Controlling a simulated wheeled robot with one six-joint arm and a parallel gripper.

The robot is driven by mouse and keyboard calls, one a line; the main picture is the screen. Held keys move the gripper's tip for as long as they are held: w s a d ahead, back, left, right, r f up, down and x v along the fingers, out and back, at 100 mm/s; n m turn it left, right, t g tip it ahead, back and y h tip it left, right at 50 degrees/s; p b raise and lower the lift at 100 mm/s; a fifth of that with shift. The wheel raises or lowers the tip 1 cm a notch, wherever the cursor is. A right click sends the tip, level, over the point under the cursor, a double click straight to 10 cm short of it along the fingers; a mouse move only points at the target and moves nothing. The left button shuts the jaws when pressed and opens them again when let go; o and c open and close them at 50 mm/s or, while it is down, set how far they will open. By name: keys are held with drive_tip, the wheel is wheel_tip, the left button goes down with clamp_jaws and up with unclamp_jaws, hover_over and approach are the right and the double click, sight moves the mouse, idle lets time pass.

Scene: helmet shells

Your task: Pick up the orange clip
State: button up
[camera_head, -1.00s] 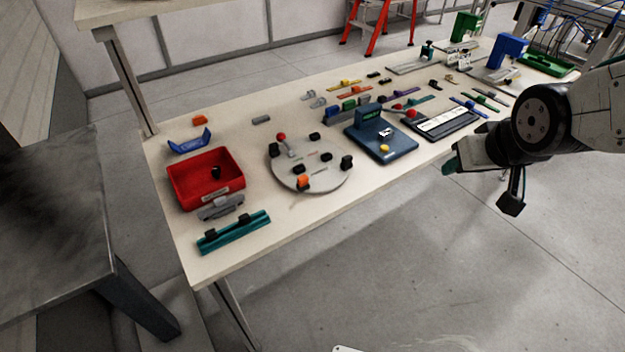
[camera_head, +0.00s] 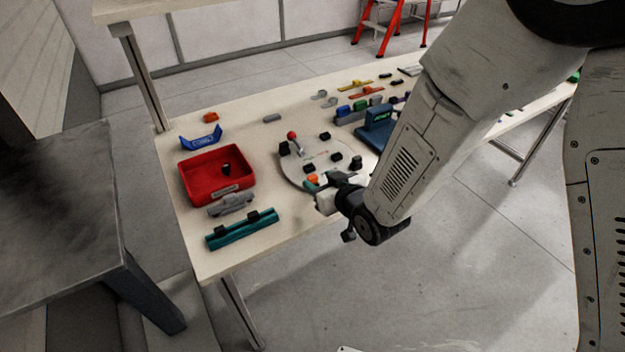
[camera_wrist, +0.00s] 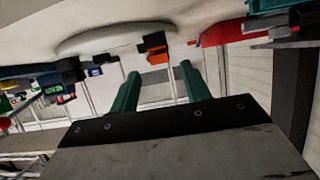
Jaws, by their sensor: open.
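An orange clip (camera_head: 313,179) sits at the front edge of the round grey plate (camera_head: 291,176) on the table, partly hidden by my gripper in the head view. In the wrist view the orange clip (camera_wrist: 157,54) shows beyond the fingertips, roughly between them, beside a black clip (camera_wrist: 152,41). My gripper (camera_wrist: 160,72) is open, with two teal fingers apart and nothing between them. In the head view my gripper (camera_head: 316,186) is at the plate's front edge, close to the clip; contact cannot be told.
Another orange piece (camera_head: 210,118) lies at the back left of the table. A red tray (camera_head: 188,187), a grey part (camera_head: 229,206) and a teal rail (camera_head: 243,231) are left of the plate. Black clips and a red-knobbed lever (camera_head: 292,136) stand on the plate. A blue fixture (camera_head: 376,124) stands to its right.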

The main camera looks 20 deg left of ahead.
sight(313, 177)
drive_tip(key=x, duration=0.5)
drive_tip(key=shift+s+f, duration=0.1)
drive_tip(key=shift+f, duration=0.1)
clamp_jaws()
drive_tip(key=shift+r, duration=0.15)
